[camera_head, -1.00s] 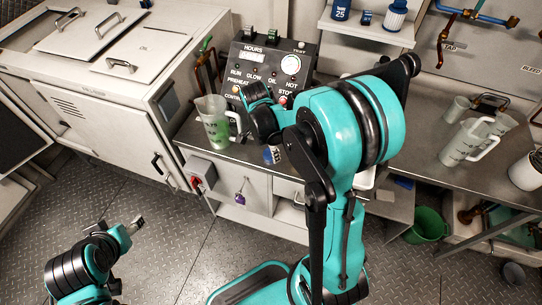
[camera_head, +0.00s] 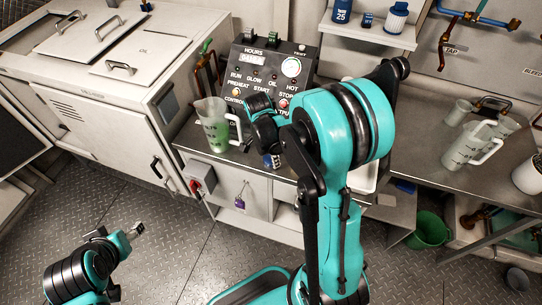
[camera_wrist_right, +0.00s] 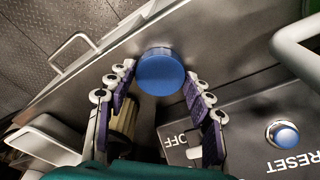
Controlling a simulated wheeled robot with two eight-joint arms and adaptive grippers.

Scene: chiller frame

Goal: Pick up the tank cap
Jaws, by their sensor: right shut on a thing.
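The tank cap, a round blue disc (camera_wrist_right: 160,72), sits between the two purple-padded fingers of my right gripper (camera_wrist_right: 158,84) in the right wrist view. The fingers are shut on it, one on each side. In the head view, a small blue part (camera_head: 272,161) shows at the tip of my right arm, over the front of the metal counter; the arm hides most of this gripper. My left gripper (camera_head: 135,230) is low at the left, above the floor and far from the cap; its jaw opening is too small to tell.
A control panel (camera_head: 270,75) stands behind my right arm, with a jug of green liquid (camera_head: 214,128) to its left. The steel counter (camera_head: 440,185) carries more jugs at the right. A white chest (camera_head: 110,85) fills the left. A green bucket (camera_head: 428,230) is on the floor.

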